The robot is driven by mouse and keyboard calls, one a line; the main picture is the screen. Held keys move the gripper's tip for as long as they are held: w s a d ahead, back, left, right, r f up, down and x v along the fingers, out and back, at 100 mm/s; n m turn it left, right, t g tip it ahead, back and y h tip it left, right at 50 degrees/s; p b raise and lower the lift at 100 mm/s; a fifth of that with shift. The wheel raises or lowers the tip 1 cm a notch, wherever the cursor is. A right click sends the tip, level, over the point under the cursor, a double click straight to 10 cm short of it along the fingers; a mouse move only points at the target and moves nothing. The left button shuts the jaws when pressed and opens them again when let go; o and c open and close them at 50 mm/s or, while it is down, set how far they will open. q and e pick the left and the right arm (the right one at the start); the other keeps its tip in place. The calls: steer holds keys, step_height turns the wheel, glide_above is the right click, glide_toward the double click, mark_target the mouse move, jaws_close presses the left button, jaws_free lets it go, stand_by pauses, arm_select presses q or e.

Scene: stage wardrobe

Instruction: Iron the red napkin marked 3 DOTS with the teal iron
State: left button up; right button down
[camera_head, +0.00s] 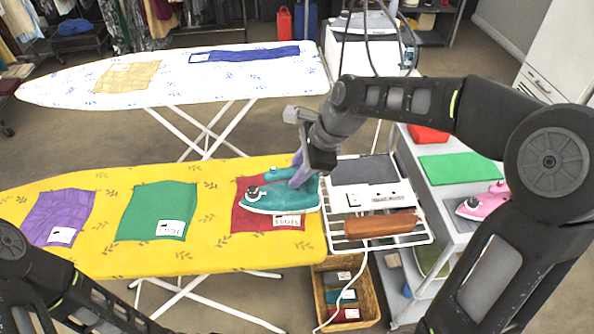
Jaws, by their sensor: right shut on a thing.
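The teal iron (282,198) rests on or just above the red napkin (247,219) at the right end of the yellow ironing board (110,264). The napkin's white label (289,222) shows at its front edge, but its marking is too small to read surely. My right gripper (298,178) is shut on the iron's handle from above, and its fingers are partly hidden. The iron's tip points left and it covers much of the napkin. My left arm shows at the lower left, with its gripper out of the frame.
A green napkin (157,207) and a purple napkin (60,214) lie left on the same board. A wire rack (428,238) with a brown block (381,224) adjoins its right end. A pink iron (480,203) stands on the right shelf. A basket (369,281) sits below.

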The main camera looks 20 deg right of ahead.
mark_target(297, 190)
steer(key=shift+f+b, duration=2.55)
steer(key=shift+f, duration=0.4)
steer(key=shift+d+r, duration=0.1)
